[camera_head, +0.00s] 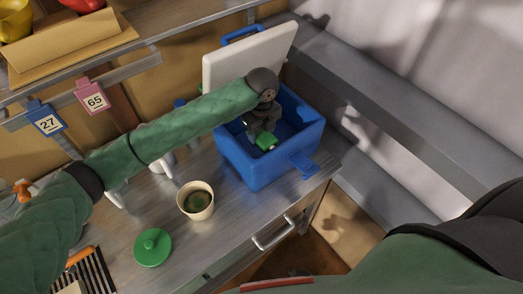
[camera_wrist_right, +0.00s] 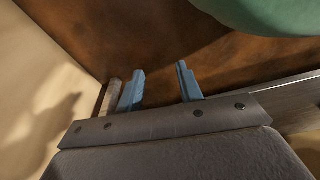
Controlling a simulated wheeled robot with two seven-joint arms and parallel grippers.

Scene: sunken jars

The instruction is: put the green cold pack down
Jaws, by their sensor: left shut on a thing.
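The green cold pack (camera_head: 266,141) is inside the opening of the blue cooler box (camera_head: 240,163). My left gripper (camera_head: 262,132) reaches down into the box and is shut on the pack. Only a small part of the pack shows below the gripper, and I cannot tell whether it touches the box floor. The box's white lid (camera_head: 245,58) stands open at the back. My right gripper (camera_wrist_right: 158,88) shows in the right wrist view, its two blue-grey fingers apart with nothing between them.
A cream cup (camera_head: 195,201) with dark green contents stands on the metal counter left of the box. A round green lid (camera_head: 153,247) lies in front of it. A shelf with tags (camera_head: 94,100) runs along the back left. A drawer handle (camera_head: 272,233) juts from the counter front.

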